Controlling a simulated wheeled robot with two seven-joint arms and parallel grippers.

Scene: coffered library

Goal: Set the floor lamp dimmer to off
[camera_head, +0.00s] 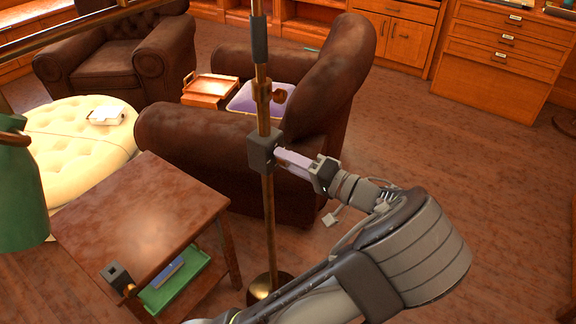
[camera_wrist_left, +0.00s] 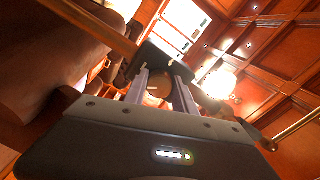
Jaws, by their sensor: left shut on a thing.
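The floor lamp's thin brass pole (camera_head: 268,215) stands upright in the middle of the head view, its round base (camera_head: 270,288) on the floor. A dark dimmer box (camera_head: 262,155) sits on the pole. My left gripper (camera_head: 283,158) reaches it from the right, with its pale fingers at the box's right face. The left wrist view shows the fingers (camera_wrist_left: 162,92) closed in on a small knob at the dark box (camera_wrist_left: 158,62). The knob is mostly hidden in the head view, and its setting cannot be read. My right gripper is not in view.
A brown armchair (camera_head: 190,150) stands right behind the pole. A wooden side table (camera_head: 140,215) with a green tray (camera_head: 178,285) is at lower left, near a green lampshade (camera_head: 22,185). A cream tufted ottoman (camera_head: 75,140) lies beyond. Floor at right (camera_head: 470,150) is clear.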

